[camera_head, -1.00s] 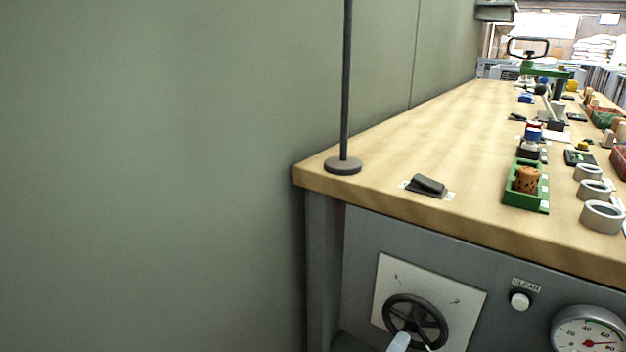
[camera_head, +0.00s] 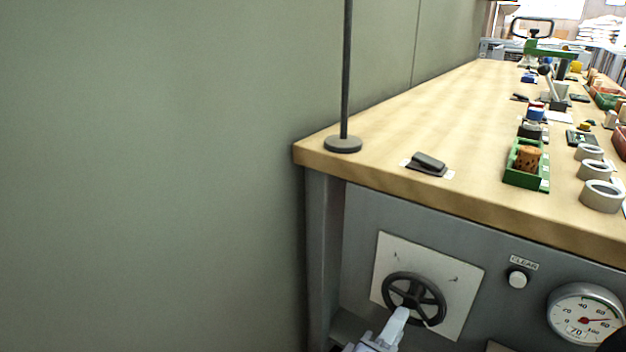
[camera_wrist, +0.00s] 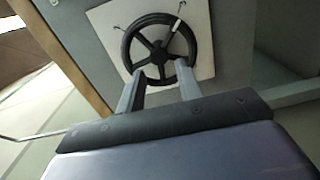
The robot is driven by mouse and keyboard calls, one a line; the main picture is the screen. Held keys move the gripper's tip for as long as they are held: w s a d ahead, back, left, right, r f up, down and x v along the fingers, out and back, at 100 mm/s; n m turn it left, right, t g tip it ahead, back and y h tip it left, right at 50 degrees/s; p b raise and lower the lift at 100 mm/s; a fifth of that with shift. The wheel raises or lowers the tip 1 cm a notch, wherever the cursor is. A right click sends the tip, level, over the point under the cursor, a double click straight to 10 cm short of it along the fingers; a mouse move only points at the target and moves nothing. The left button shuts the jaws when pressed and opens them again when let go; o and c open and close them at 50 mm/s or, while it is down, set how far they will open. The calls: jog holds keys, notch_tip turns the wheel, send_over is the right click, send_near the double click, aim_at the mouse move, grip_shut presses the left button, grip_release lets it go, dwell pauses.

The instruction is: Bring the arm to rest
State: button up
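My gripper (camera_wrist: 160,68) is open in the wrist view, with its two grey fingers apart and nothing seen held between them. Ahead of the fingertips is a black spoked handwheel (camera_wrist: 134,38) on a pale square plate (camera_wrist: 203,60). The fingers overlap the wheel's near rim in the picture; I cannot tell whether they touch it. In the head view the handwheel (camera_head: 437,294) sits on the bench's grey front panel. My gripper also shows there (camera_head: 402,314), at the wheel's lower rim, with only one pale finger clear.
A white CLEAR button (camera_head: 518,280) and a round gauge (camera_head: 586,314) are to the right. A green wall (camera_head: 150,180) fills the left.

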aim_at(410, 304)
jog(key=shift+b+x, duration=0.65)
jog(key=shift+x, duration=2.65)
jog(key=shift+w+d, duration=0.1)
jog(key=n, duration=0.1)
jog(key=n+p, duration=0.1)
jog(key=n, duration=0.1)
jog(key=n+p, duration=0.1)
jog(key=shift+r+n, duration=0.3)
jog(key=n+p, duration=0.3)
jog(key=shift+f, duration=0.1)
jog(key=shift+f+n+p, duration=0.1)
jog(key=shift+n+p, duration=0.4)
jog(key=shift+n, duration=0.2)
